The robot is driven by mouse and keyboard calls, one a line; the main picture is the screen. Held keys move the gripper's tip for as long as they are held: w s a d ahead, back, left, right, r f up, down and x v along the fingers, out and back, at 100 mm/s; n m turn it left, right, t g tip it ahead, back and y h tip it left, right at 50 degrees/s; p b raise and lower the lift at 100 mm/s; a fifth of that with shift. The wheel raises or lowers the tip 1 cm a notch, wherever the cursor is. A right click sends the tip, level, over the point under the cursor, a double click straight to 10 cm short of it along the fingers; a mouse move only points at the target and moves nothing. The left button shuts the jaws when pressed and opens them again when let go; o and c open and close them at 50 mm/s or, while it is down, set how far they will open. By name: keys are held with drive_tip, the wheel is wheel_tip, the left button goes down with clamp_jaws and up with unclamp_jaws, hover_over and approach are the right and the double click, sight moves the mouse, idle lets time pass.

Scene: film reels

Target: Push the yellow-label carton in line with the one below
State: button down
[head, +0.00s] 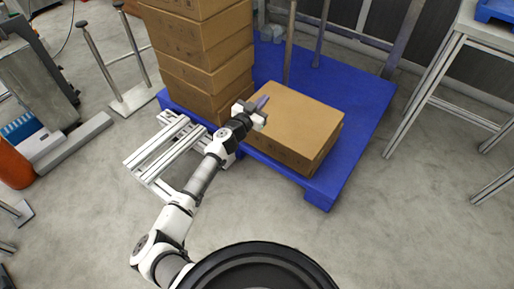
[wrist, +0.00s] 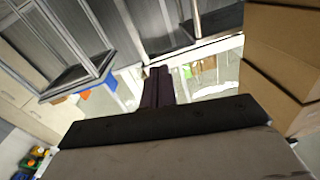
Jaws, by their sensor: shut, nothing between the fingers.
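A stack of several brown cartons (head: 203,42) stands on the blue pallet; its layers do not line up exactly, and its top is cut off by the picture edge. No yellow label shows on the sides in view, so I cannot tell which carton carries it. My gripper (head: 262,102) is shut and empty, to the right of the stack's lower part. In the head view it overlaps a single low carton (head: 300,115); whether it touches that carton I cannot tell. In the wrist view the shut fingers (wrist: 158,86) point ahead, with cartons (wrist: 285,55) at the right edge, apart from them.
The blue pallet (head: 368,97) has bare room right of the low carton and upright posts at its back. An aluminium frame (head: 160,150) lies beside my arm. A metal table (head: 470,40) stands at the right. Grey floor (head: 400,220) is clear in front.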

drive_tip(key=s+a+f+g+y+b, duration=0.1)
drive_tip(key=s+f+g, duration=0.15)
drive_tip(key=f, duration=0.85)
drive_tip(key=s+a+f+g+b, duration=0.1)
drive_tip(key=s+f+b, duration=0.15)
drive_tip(key=f, duration=0.75)
drive_tip(key=b, duration=0.7)
approach(268, 149)
wheel_tip(268, 149, down, 3)
drive_tip(key=w+d, duration=0.1)
drive_tip(key=w, duration=0.1)
drive_tip(key=shift+s+d+r+n, duration=0.1)
drive_tip(key=shift+s+r+n, duration=0.1)
drive_tip(key=shift+n, duration=0.1)
